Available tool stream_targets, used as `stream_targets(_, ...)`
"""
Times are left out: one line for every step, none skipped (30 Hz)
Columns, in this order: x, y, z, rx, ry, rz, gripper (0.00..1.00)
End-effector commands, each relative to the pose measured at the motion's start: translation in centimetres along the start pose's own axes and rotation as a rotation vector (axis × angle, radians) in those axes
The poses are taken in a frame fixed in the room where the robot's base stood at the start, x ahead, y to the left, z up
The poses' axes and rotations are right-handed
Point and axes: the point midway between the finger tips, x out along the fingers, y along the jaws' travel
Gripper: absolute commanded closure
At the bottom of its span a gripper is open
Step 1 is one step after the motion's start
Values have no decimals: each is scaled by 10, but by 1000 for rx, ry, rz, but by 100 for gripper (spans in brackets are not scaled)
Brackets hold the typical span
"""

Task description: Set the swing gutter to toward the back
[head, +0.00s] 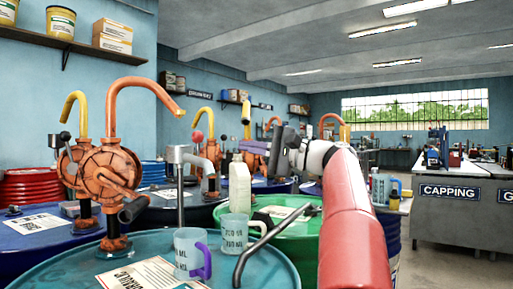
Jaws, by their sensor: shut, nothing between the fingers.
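My arm reaches in from the lower right, and my gripper (280,150) is at its dark grey end, near the picture's middle. It is shut and empty; its fingertips are small and hard to make out. Just left of it is a lilac, trough-like piece (254,147), which may be the swing gutter. It appears roughly level, beyond the green drum. I cannot tell which way it is set, or whether my gripper touches it. Its right end is hidden behind my gripper.
A blue drum (72,272) in front bears an orange rotary pump (112,175) and a purple-handled measuring cup (188,262). A green drum (285,250) bears a clear cup (236,232), a pale bottle (239,185) and a bent grey pipe (262,245). The capping bench (450,215) stands right.

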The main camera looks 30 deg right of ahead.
Motion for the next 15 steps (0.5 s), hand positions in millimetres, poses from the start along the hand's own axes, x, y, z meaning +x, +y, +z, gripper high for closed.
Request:
stream_targets(13, -1, 1, 1, -4, 1, 100)
stream_targets(20, -1, 1, 1, -5, 2, 100)
stream_targets(28, -1, 0, 2, -4, 1, 100)
stream_targets(35, -1, 1, 2, -5, 2, 100)
stream_targets(41, -1, 0, 2, -4, 1, 100)
stream_targets(49, -1, 1, 1, -4, 2, 100)
stream_targets(55, -1, 1, 0, -3, 2, 100)
stream_targets(58, 0, 5, -2, -3, 2, 100)
stream_targets(62, 1, 10, -1, -3, 2, 100)
stream_targets(65, 1, 14, -1, -2, 2, 100)
stream_targets(68, 1, 17, -1, -2, 1, 100)
stream_targets(71, 0, 20, -1, -2, 1, 100)
stream_targets(73, 1, 21, 0, -2, 1, 100)
stream_targets(75, 1, 23, 0, -1, 2, 100)
stream_targets(77, 1, 25, 0, -1, 2, 100)
